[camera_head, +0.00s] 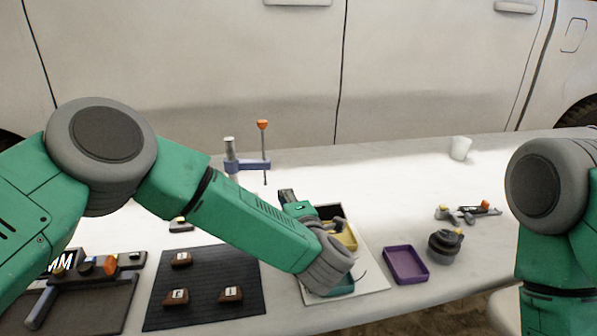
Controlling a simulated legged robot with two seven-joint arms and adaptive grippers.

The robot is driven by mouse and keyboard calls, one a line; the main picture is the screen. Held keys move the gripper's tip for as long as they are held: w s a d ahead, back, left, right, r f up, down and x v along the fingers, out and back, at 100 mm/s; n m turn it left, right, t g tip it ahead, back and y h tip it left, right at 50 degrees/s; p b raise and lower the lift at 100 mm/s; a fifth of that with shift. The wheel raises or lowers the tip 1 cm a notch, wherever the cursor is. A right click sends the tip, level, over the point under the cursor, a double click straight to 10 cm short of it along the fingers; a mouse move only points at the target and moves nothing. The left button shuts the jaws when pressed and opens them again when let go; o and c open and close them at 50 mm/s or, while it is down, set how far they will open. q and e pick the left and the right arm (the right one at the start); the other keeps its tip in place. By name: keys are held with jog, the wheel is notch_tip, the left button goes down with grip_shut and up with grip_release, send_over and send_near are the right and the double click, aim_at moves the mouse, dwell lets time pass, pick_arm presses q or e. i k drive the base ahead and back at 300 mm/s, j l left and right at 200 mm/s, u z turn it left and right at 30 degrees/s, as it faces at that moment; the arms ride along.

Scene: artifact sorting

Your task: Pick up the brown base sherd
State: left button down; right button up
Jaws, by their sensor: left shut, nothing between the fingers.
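Several small brown pieces with white labels lie on a dark mat at the lower left: one at the back (181,259), one at the front left (176,297) and one at the front right (230,294). The labels are too small to read, so I cannot tell which is the base sherd. My left arm reaches across to the right of the mat (205,310). My left gripper (338,224) is over the trays, partly hidden by its own wrist, shut and empty, away from the brown pieces. My right gripper is out of view; only its arm shows at the right.
A white board (377,281) under my left wrist carries a yellow tray (349,241) and a teal tray (341,290). A purple tray (405,265) and a dark round object (443,247) stand right of it. A clamp (250,165) stands behind my left forearm. A white cup (460,148) is at the back.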

aim_at(181, 259)
jog(key=k+l, duration=0.3)
jog(key=k, duration=0.15)
jog(key=k+l, duration=0.3)
jog(key=k, duration=0.15)
